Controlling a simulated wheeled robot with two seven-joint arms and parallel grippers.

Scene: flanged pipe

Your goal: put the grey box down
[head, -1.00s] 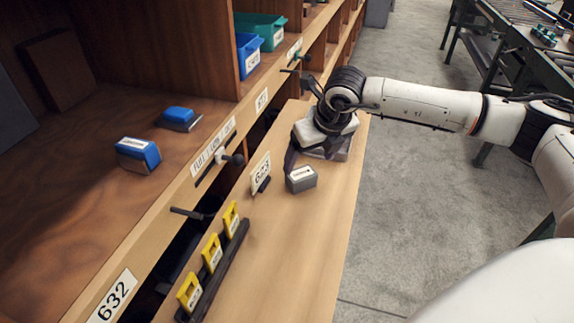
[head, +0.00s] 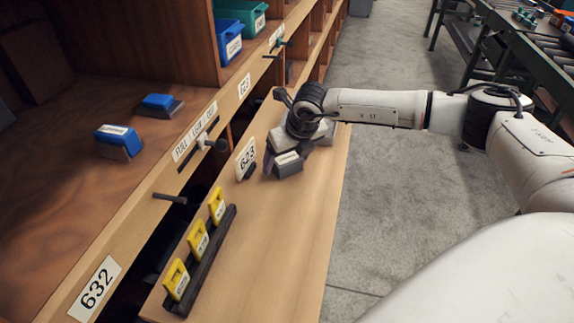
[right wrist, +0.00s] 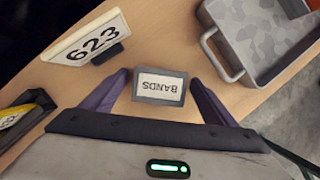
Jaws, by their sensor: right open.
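The grey box (head: 289,168) is a small block with a white label on top. It rests on the wooden ledge near the 623 sign. My right gripper (head: 287,158) is open over the box. In the right wrist view its dark fingers (right wrist: 160,80) stand one on each side of the box, with a gap visible on each side near the tips. My left gripper is not in view.
A grey metal tray (right wrist: 238,62) with a handle stands close beside the box. The 623 sign (head: 246,157) is on the other side. A black rack with yellow tags (head: 199,238) lies nearer. Blue-topped blocks (head: 118,137) sit on the shelf.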

